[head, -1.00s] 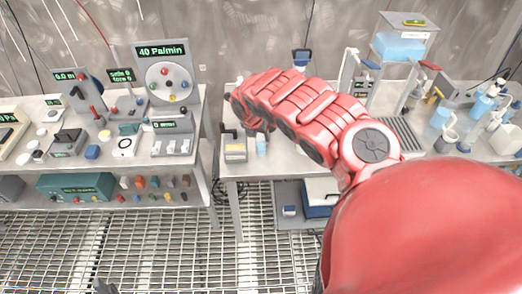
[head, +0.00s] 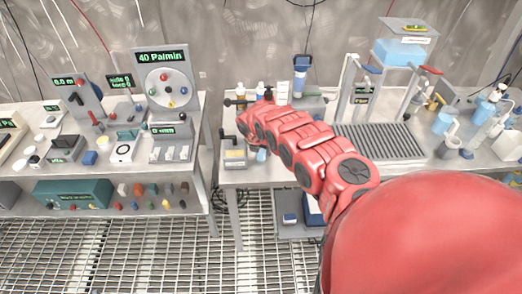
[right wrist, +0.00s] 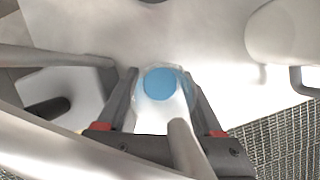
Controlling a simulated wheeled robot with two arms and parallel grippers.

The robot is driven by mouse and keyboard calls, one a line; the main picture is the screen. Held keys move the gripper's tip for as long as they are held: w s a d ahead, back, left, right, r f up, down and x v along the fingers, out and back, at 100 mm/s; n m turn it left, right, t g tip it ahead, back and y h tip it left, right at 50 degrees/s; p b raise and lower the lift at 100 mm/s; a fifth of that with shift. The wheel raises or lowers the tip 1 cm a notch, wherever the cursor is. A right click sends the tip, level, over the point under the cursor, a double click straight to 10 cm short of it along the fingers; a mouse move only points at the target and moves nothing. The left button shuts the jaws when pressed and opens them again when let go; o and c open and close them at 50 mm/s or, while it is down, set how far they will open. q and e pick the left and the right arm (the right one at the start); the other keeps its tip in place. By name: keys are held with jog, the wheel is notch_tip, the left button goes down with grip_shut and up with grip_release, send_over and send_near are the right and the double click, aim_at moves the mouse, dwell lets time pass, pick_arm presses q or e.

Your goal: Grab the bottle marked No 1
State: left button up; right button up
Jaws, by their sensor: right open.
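A small bottle with a light blue body (head: 261,155) stands near the front edge of the right bench, partly hidden by my right arm. In the right wrist view a round blue top (right wrist: 161,84) on a pale, clear body sits between my fingers, seen from above. It appears to be the same bottle. My right gripper (right wrist: 161,100) is open, with one finger on each side of it; contact cannot be told. In the head view the red arm hides most of the right gripper. No "No 1" marking is readable. My left gripper is not in view.
A grey device with a yellow label (head: 235,158) stands just left of the blue bottle. Small white bottles with dark caps (head: 241,90) stand behind my arm. A ribbed grey plate (head: 378,142) lies to the right. The left bench (head: 185,180) holds instruments.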

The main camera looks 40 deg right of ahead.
jog(key=shift+f, duration=0.1)
grip_shut()
dwell(0.3)
